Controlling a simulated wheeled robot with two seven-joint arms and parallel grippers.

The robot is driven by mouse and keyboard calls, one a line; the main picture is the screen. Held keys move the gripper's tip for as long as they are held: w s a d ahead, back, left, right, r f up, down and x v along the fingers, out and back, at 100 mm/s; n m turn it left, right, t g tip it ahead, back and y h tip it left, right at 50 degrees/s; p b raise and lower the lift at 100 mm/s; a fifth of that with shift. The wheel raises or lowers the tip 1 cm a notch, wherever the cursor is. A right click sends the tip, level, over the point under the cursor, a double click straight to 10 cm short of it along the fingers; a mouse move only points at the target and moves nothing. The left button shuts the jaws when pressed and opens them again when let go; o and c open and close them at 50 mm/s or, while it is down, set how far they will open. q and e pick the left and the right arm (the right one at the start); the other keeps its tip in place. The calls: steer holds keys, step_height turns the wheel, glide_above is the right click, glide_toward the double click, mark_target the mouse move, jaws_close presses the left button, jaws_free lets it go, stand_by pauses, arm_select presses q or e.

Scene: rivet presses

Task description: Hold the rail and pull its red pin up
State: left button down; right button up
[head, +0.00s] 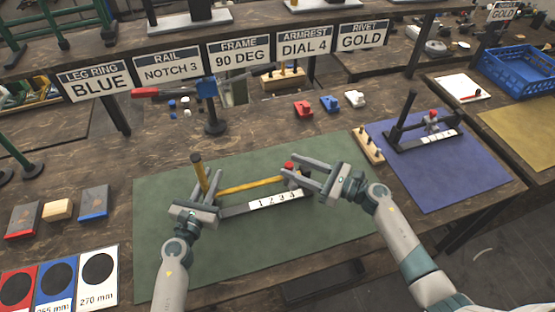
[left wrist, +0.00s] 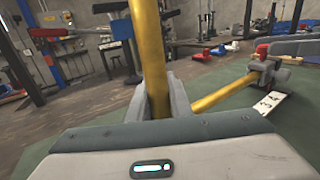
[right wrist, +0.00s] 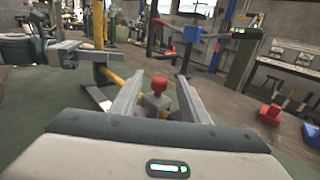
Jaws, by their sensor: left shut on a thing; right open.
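A yellow rail lies over the green mat, with an upright yellow post (head: 197,172) at its left end and a long yellow bar (head: 250,184) running right. My left gripper (head: 205,185) is shut on the upright yellow post, which also shows large in the left wrist view (left wrist: 148,50). The red pin (head: 289,166) sits at the bar's right end. In the right wrist view the red pin (right wrist: 160,84) stands between the fingers of my right gripper (right wrist: 160,92), which is open and apart from it. A white strip numbered 1 to 4 (head: 276,199) lies along the dark base.
A second dark fixture (head: 425,137) stands on the blue mat (head: 470,175) at right. A wooden peg block (head: 368,146) stands between the mats. Red, blue and white blocks (head: 330,103) lie behind. A sign reading RAIL NOTCH 3 (head: 166,66) hangs above. The front of the green mat is clear.

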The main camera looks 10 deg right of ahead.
steer(key=x, duration=0.6)
steer(key=shift+w+a, duration=0.15)
steer(key=shift+w, duration=0.05)
